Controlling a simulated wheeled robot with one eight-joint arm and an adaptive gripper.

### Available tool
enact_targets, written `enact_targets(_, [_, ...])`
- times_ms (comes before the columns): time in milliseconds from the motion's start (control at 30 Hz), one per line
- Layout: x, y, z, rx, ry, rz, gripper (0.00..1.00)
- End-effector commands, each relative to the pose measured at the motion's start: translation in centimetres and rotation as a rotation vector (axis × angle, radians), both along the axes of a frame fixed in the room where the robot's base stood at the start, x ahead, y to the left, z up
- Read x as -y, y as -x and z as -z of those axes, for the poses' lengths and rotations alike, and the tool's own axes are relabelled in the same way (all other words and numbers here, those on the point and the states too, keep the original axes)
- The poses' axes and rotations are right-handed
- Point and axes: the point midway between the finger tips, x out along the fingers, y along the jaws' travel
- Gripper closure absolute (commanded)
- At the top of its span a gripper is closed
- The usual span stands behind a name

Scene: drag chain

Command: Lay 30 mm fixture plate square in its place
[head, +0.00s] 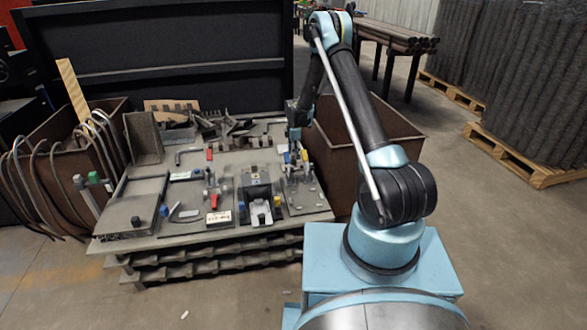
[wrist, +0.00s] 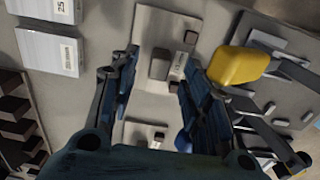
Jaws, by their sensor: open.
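My gripper (wrist: 160,70) is open and empty in the wrist view, its two dark blue fingers spread. Between and beyond the fingers is a pale plate (wrist: 150,35) with dark blocks and a small label I cannot read. Below it is a smaller pale piece (wrist: 140,132) with a dark block. At the upper left is a block labelled "25" (wrist: 140,8), and beside it another labelled pale block (wrist: 40,48) whose label is unreadable. I cannot tell which piece is the 30 mm plate. In the head view my gripper (head: 294,133) is over the table's right rear; its contact is hidden.
The grey worktable (head: 150,230) carries clamps, blocks and a framed plate (head: 135,205). A yellow-handled clamp (wrist: 237,66) lies close right of my fingers. A brown bin (head: 385,130) stands right of the table, another bin (head: 45,165) with hoses on the left.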

Motion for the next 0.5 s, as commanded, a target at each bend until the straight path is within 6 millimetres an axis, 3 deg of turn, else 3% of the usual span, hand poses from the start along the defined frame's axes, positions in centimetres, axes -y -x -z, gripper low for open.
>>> enact_targets(300, [-0.5,0.1,3.8,0.000,0.000,0.000,0.57])
enact_targets(500, [-0.5,0.2,4.8,0.000,0.000,0.000,0.57])
